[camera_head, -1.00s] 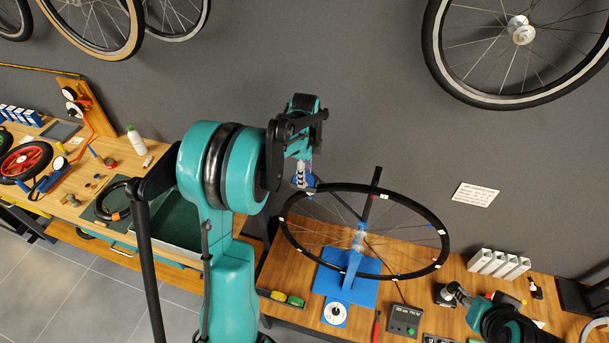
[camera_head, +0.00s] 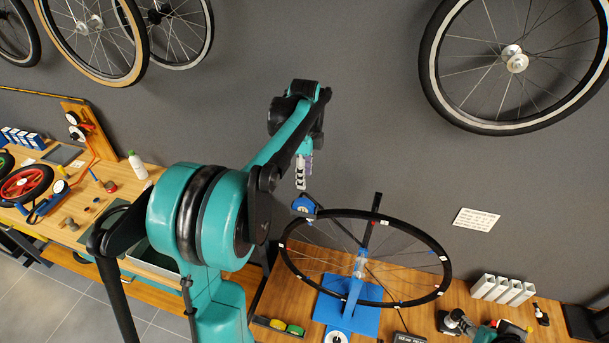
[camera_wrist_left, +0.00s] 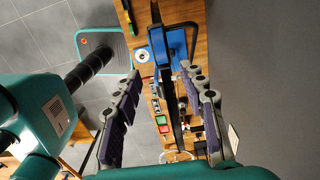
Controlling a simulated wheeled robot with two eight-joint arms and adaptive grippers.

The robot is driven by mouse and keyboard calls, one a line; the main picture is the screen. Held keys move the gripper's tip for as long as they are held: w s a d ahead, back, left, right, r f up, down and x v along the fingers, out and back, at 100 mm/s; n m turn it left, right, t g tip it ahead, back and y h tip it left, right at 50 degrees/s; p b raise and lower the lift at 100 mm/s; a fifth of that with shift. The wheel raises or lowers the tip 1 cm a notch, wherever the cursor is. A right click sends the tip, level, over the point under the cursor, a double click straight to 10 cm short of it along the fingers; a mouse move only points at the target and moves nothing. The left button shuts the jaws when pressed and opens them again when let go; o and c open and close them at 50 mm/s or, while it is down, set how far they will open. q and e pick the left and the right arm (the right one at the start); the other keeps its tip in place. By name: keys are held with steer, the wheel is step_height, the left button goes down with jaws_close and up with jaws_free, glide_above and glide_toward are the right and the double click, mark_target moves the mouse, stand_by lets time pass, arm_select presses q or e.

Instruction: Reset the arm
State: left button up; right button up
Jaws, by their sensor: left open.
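My left arm (camera_head: 200,220), teal and black, comes up from the bottom and reaches over the bench. Its left gripper (camera_head: 302,174) hangs with the fingers pointing down, above and just behind the left rim of a spoked wheel (camera_head: 444,263) in the head view. In the left wrist view the two padded fingers of this gripper (camera_wrist_left: 161,70) are wide apart with nothing held between them. A teal and black arm part (camera_head: 500,330) shows at the bottom right; its fingers cannot be made out.
The wheel stands on a blue truing stand (camera_head: 340,312) with a blue dial gauge (camera_head: 305,206) by its left rim. A white bottle (camera_head: 138,165) is on the left bench.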

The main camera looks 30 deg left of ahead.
stand_by(0.3)
arm_select(q)
steer(key=s+d+f+n+t+b, duration=0.2)
steer(key=s+d+f+n+b, duration=0.3)
steer(key=f+b, duration=0.5)
steer(key=s+d+f+n+t+b, duration=0.2)
steer(key=s+d+f+n+b, duration=0.3)
steer(key=f+b, duration=0.6)
steer(key=s+d+f+n+t+b, duration=0.3)
steer(key=s+d+f+n+b, duration=0.2)
steer(key=s+f+b, duration=0.4)
step_height(320, 180, down, 4)
steer(key=shift+d+f+b, duration=0.1)
steer(key=shift+d+b, duration=0.15)
steer(key=shift+b, duration=0.85)
